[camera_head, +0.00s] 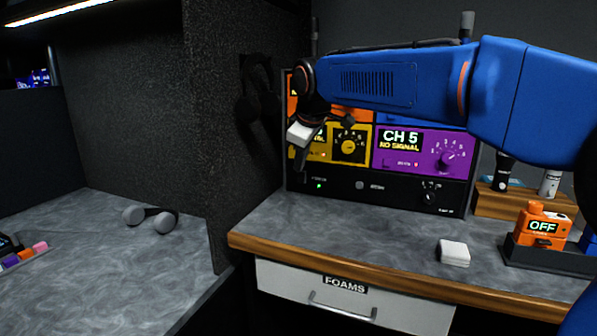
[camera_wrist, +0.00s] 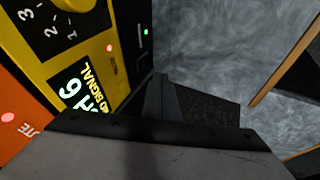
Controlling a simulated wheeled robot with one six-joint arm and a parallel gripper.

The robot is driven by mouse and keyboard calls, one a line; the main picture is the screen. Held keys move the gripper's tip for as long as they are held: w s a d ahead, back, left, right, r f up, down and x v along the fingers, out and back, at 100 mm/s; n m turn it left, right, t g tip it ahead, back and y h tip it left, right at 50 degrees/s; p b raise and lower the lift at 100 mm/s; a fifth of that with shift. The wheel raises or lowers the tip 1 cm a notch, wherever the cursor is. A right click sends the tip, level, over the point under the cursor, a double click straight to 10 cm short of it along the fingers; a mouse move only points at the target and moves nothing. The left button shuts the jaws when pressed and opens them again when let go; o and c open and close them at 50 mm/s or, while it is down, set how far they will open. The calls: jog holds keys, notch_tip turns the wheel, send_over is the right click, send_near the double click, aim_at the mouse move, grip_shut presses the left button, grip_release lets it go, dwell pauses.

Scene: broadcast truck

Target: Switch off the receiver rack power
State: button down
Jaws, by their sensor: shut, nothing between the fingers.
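The receiver rack (camera_head: 300,182) stands on the counter against the back wall, with orange, blue, yellow and purple receivers. The purple one reads CH 5 NO SIGNAL. Its black bottom panel has a lit green light (camera_head: 319,185) at the left and a dark knob (camera_head: 428,198) at the right; the small labels are unreadable. My gripper (camera_head: 299,162) is shut and empty, in front of the yellow receiver (camera_head: 352,143), above the green light. In the wrist view the fingers (camera_wrist: 163,90) point down beside the bottom panel, and the green light (camera_wrist: 146,32) shows. My arm hides part of the upper receivers.
A white folded cloth or foam block (camera_head: 453,252) lies on the counter. An orange pack reading OFF (camera_head: 541,227) sits in a dark tray at the right, near microphones in a wooden holder (camera_head: 507,204). Headphones (camera_head: 255,90) hang on the partition. A FOAMS drawer (camera_head: 350,303) is below.

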jog(key=v, duration=0.7)
jog(key=shift+a+r, duration=0.1)
